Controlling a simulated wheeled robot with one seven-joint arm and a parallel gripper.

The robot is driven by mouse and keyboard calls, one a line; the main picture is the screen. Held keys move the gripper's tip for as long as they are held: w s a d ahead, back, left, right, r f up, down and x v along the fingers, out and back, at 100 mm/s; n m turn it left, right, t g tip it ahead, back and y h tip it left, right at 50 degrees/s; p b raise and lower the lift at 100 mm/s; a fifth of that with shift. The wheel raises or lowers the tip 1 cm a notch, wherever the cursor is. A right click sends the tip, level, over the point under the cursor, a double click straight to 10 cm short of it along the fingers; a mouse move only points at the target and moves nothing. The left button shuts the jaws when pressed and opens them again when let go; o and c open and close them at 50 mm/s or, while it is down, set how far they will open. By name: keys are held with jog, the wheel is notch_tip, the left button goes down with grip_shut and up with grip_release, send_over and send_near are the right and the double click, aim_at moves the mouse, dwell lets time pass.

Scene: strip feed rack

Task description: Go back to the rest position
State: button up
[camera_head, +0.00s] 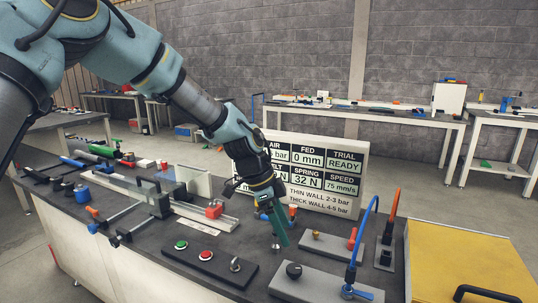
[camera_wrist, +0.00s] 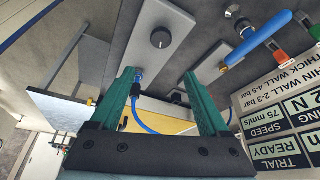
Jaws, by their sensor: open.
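My gripper (camera_head: 279,240) is above the dark bench top (camera_head: 150,225), near the middle of the head view, pointing down and tilted. Its green fingers stand apart with nothing between them in the wrist view (camera_wrist: 160,76). My arm reaches in from the upper left. The rest position is not marked in either view.
A white display board (camera_head: 325,165) stands just behind my gripper. A button box (camera_head: 205,257) is in front. A yellow panel (camera_head: 460,265) lies far right.

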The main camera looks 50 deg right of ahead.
jog(key=w+a+n+t+y+b, duration=0.1)
jog(key=w+a+n+t, duration=0.1)
jog(key=w+a+n, duration=0.8)
jog(key=w+a+n+t+b, duration=0.15)
jog(key=w+a+n, duration=0.25)
jog(key=w+a, duration=1.05)
jog(key=s+a+n+t, duration=0.1)
jog(key=s+a+n, duration=0.2)
jog(key=a, duration=1.1)
jog(key=s+a+r+n+y, duration=0.1)
jog(key=s+a+n, duration=0.2)
jog(key=a+n, duration=0.7)
jog(key=a, duration=0.4)
jog(key=shift+a+n+t, duration=0.3)
jog(key=shift+a+t, duration=0.05)
jog(key=shift+a, duration=0.05)
